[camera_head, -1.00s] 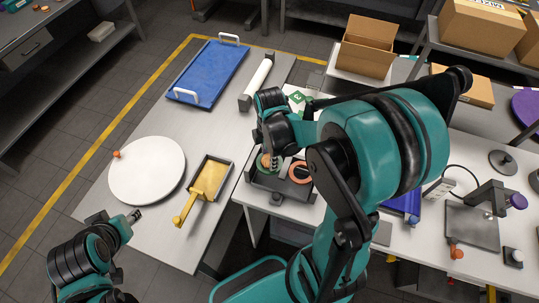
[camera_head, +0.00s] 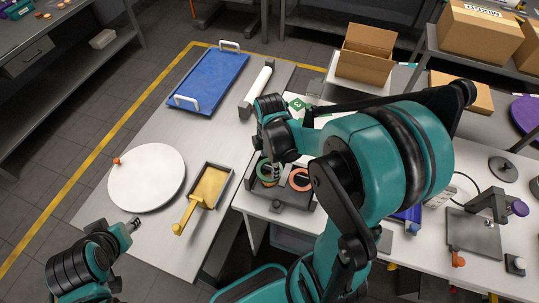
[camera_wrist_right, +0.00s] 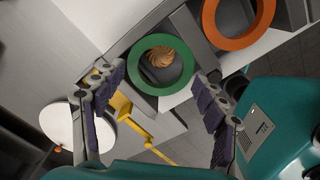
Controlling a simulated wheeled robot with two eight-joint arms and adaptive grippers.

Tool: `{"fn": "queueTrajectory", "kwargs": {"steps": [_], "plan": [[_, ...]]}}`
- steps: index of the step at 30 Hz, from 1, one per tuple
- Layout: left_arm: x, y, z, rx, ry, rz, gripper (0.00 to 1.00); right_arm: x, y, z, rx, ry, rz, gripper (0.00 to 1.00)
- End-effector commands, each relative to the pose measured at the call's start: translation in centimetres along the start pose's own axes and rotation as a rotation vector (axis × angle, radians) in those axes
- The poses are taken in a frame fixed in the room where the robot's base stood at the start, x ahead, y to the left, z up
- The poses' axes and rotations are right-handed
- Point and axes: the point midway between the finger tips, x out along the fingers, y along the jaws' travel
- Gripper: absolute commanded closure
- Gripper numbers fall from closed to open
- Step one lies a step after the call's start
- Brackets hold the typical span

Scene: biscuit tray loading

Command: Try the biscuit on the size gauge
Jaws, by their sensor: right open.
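The size gauge (camera_head: 290,204) is a dark grey holder at the near edge of the right table, with a green ring (camera_wrist_right: 132,68) and an orange ring (camera_head: 300,187) side by side. In the right wrist view, a swirled tan biscuit (camera_wrist_right: 161,57) shows within the green ring's opening, off-centre toward the top. Whether it has passed through cannot be told. My right gripper (camera_wrist_right: 150,100) is open, its fingers apart on either side below the green ring, holding nothing. In the head view its tips are partly hidden over the gauge. My left gripper (camera_head: 134,224) hangs empty-looking near the left table's front edge; its jaws are too small to judge.
A yellow scoop tray (camera_head: 208,186), a white round board (camera_head: 146,180), a blue tray (camera_head: 210,82) and a white roller (camera_head: 258,84) lie on the left table. An open carton (camera_head: 366,52) stands behind. A press-like stand (camera_head: 474,232) is at right.

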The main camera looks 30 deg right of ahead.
Motion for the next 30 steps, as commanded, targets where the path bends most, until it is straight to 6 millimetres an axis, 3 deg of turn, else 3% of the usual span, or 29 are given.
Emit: {"fn": "queueTrajectory", "kwargs": {"steps": [12,18,30], "plan": [[0.0,0.0,0.0,0.0,0.0,0.0,0.6,-7.6,-0.1,0.0,0.0,0.0,0.0,0.28],[0.0,0.0,0.0,0.0,0.0,0.0,0.6,-10.5,0.0,0.0,0.0,0.0,0.0,0.28],[0.0,0.0,0.0,0.0,0.0,0.0,0.6,-11.5,0.0,0.0,0.0,0.0,0.0,0.28]]}}
